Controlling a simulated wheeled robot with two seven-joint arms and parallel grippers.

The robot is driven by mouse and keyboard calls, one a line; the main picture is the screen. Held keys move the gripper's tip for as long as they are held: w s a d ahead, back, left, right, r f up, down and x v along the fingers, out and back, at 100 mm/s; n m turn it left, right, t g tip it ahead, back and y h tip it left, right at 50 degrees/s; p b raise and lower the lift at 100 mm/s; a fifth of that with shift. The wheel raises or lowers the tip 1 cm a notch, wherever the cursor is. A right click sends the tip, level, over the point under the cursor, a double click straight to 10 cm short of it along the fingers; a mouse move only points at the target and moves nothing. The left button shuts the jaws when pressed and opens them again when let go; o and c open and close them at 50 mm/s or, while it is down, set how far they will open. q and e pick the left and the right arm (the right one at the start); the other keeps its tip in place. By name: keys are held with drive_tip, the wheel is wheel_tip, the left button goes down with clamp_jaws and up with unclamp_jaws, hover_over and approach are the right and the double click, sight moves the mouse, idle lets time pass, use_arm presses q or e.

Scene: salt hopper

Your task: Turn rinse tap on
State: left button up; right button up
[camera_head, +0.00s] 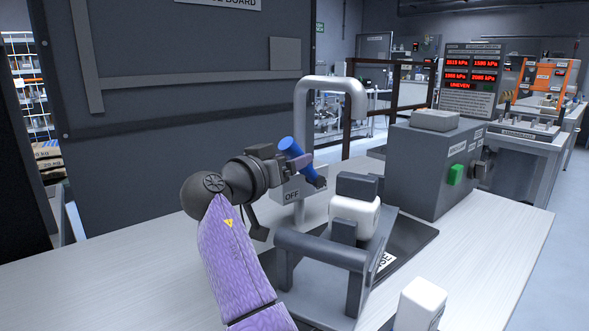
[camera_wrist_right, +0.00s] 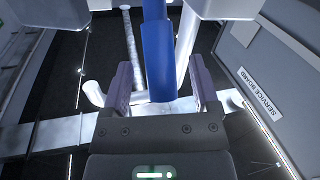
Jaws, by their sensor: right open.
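A grey plate reading OFF (camera_head: 292,196) sits just below. My right gripper (camera_head: 302,166) is at the lever, its arm in a purple sleeve. In the right wrist view the blue lever (camera_wrist_right: 158,60) lies between the two open fingers (camera_wrist_right: 162,75), with a gap on each side. The lever's far end runs out of that view. My left gripper is not in view.
A grey box with a green button (camera_head: 455,174) stands further right. A dark service board (camera_head: 190,75) rises behind the tap.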

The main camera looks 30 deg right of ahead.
drive_tip(key=shift+x, duration=1.4)
clamp_jaws()
